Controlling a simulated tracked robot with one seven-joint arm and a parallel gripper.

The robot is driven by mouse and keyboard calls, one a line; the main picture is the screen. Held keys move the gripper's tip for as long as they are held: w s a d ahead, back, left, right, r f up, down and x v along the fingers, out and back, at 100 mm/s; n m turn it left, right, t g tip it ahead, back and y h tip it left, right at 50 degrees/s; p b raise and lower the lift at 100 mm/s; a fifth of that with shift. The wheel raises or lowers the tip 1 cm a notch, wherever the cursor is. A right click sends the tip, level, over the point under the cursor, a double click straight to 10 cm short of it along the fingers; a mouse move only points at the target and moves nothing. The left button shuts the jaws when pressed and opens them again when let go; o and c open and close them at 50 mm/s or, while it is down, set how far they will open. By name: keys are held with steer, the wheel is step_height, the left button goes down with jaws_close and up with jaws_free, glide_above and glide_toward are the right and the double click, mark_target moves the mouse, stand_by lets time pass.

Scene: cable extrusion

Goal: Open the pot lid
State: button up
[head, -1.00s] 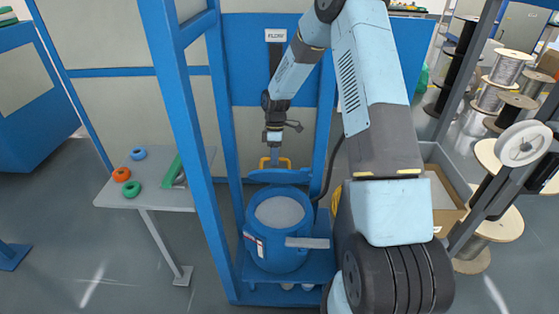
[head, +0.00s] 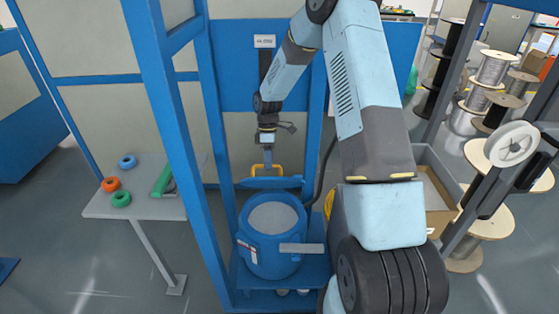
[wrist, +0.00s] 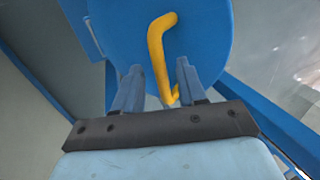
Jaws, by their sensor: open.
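The blue pot (head: 262,262) stands on the blue frame's base, its mouth uncovered and a pale grey surface showing inside. The blue lid (head: 285,183) is raised at the pot's back rim and seen nearly edge-on. Its yellow handle (head: 253,170) faces the back, toward my gripper (head: 267,166). In the wrist view the lid's round face (wrist: 208,45) fills the upper middle. The bent handle (wrist: 157,50) lies in front of it, with its lower end between the fingertips of my open gripper (wrist: 158,72). I cannot tell whether a finger touches the handle.
Blue frame posts (head: 172,120) rise left of the pot. A grey side table (head: 140,205) at left holds green, orange and blue rings. A cardboard box (head: 440,205) and wire spools (head: 497,66) stand at right. A light grey plate (head: 302,249) is at the pot's front.

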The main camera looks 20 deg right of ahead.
steer(key=s+d+r, duration=0.1)
steer(key=s+r, duration=1)
steer(key=s, duration=0.3)
steer(key=shift+c, duration=0.3)
